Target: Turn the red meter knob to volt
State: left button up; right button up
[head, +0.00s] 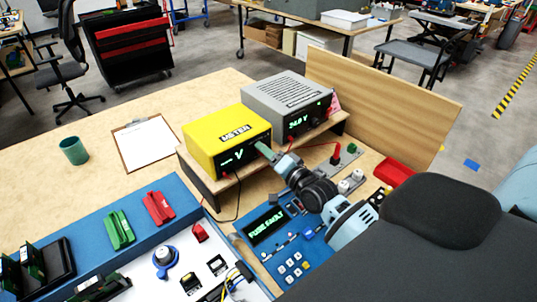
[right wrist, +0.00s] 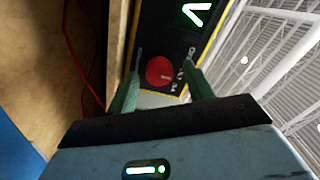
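The yellow meter (head: 212,135) stands on a raised wooden shelf, and its dark front display reads a green "V". My right gripper (head: 264,150) is at the right part of the meter's front and hides the knob in the head view. In the right wrist view, the round red knob (right wrist: 159,71) sits on the meter's black face, with small lettering beside it. The two green fingers of my right gripper (right wrist: 163,80) are apart, one on each side of the knob. I cannot tell if they touch it. My left gripper is not in view.
A grey power unit (head: 285,95) stands right beside the meter. A blue panel (head: 290,245) reading "FUSE FAULT" lies below my right arm. A red cable (right wrist: 85,60) hangs near the fingers. A clipboard (head: 147,142) and green cup (head: 73,151) are at left.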

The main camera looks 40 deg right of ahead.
jog(key=shift+s, duration=0.1)
jog(key=s, duration=0.7)
jog(key=shift+s+d, duration=0.3)
jog(key=shift+f, duration=0.1)
dwell(0.5)
